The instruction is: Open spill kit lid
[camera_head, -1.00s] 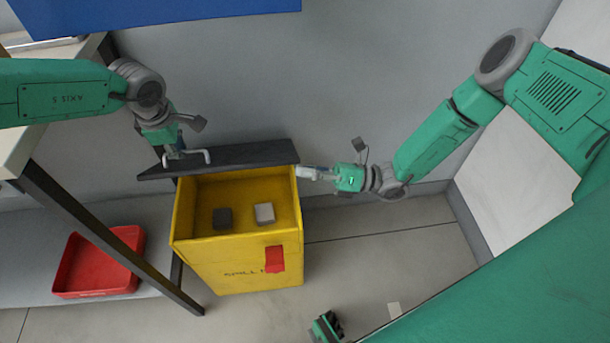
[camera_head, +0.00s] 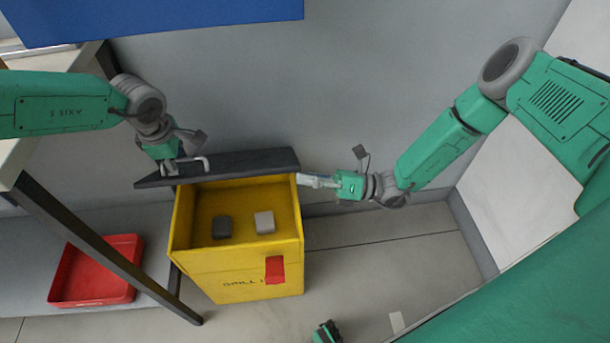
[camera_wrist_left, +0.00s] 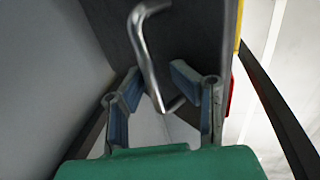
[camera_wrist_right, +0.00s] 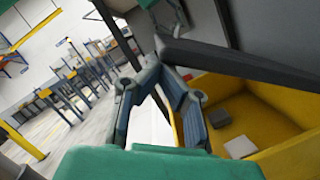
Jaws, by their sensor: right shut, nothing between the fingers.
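The yellow spill kit bin (camera_head: 240,285) stands on the floor with its top open. Its dark lid (camera_head: 240,164) is raised along the back edge. A bent metal handle (camera_head: 204,161) sits on the lid's left part. My left gripper (camera_head: 170,168) is at this handle; in the left wrist view its fingers (camera_wrist_left: 155,85) are apart with the handle (camera_wrist_left: 147,50) between or just in front of them; contact is unclear. My right gripper (camera_head: 302,180) is shut and empty at the lid's right end, by the bin's back right corner. The lid (camera_wrist_right: 240,62) crosses just beyond its fingertips (camera_wrist_right: 160,68).
A dark block (camera_head: 222,227) and a light block (camera_head: 265,222) lie inside the bin. A red tag (camera_head: 275,269) is on its front. A red tray (camera_head: 97,272) lies left, behind a dark table leg (camera_head: 100,245).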

